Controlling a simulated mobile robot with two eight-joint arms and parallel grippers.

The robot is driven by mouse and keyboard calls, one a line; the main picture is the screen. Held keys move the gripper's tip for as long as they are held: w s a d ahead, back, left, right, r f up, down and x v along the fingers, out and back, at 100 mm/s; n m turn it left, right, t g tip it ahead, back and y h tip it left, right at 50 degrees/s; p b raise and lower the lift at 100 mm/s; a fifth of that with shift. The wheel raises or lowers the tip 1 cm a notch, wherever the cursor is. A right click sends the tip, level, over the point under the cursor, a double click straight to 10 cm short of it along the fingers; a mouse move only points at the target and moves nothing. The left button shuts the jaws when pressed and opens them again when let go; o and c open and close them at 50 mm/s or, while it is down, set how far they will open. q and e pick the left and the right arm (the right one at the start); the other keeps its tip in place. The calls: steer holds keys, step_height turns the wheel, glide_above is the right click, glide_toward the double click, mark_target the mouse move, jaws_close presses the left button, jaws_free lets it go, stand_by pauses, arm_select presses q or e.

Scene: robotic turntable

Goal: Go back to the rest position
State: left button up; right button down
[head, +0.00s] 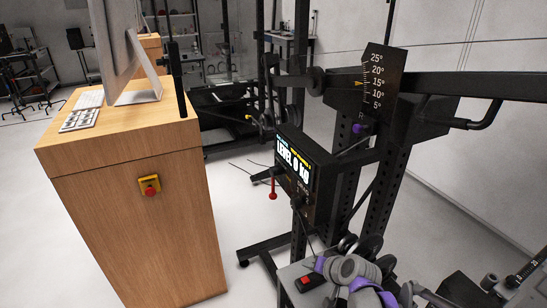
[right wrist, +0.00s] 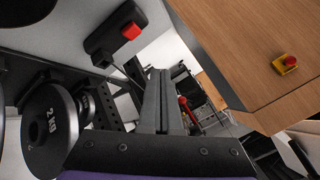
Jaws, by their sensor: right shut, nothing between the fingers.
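My right arm (head: 350,272), grey with purple bands, comes up from the bottom edge of the head view, right of centre. Its fingers are hard to make out there. In the right wrist view, the fingers of my right gripper (right wrist: 164,90) lie together, shut and empty, pointing away over the floor. They appear apart from the objects around them. My left gripper is in neither view.
A wooden desk (head: 125,205) with a monitor, keyboard and emergency button (head: 149,186) stands left. A black rig with a display (head: 294,165) and red lever (head: 272,189) stands at centre. A red switch (head: 306,280) and weight plates (right wrist: 49,128) are close to my right arm.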

steer(key=s+d+r+n+g+h+p, duration=0.1)
steer(key=s+r+n+h+p, duration=0.1)
steer(key=s, duration=1.1)
steer(key=s+d+r+n+g+h+p, duration=0.1)
steer(key=s+r+p, duration=0.4)
steer(key=s, duration=0.7)
steer(key=shift+s+d+r+n+g+h, duration=0.3)
steer(key=shift+s+r+n+g+h, duration=0.1)
steer(key=shift+r+h, duration=0.1)
